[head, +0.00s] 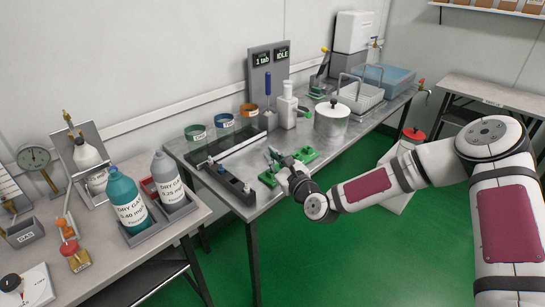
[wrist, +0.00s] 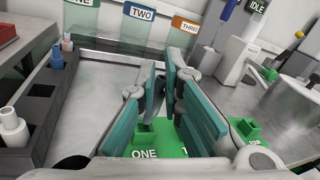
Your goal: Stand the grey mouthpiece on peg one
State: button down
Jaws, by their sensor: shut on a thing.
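My gripper (wrist: 157,75) is closed over the green stand. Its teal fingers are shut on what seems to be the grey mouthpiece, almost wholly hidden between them. The head view shows my gripper (head: 277,160) low over the table at the green stand (head: 306,155). In the wrist view the stand (wrist: 145,153) has a plate marked ONE just below the fingers, with a second label partly covered.
A black rack (wrist: 38,110) with pale and blue pieces lies left of the fingers. Cups marked ONE, TWO (wrist: 140,22) and THREE stand behind. A white pot (head: 331,122) and a white bottle (head: 287,108) stand beyond the stand. Bare metal table (wrist: 100,75) lies between rack and fingers.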

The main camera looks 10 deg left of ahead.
jog(key=shift+f+b, duration=0.8)
jog(key=shift+f, duration=0.35)
jog(key=c, duration=1.7)
grip_release()
jog(key=shift+o, duration=0.2)
jog(key=v, duration=1.2)
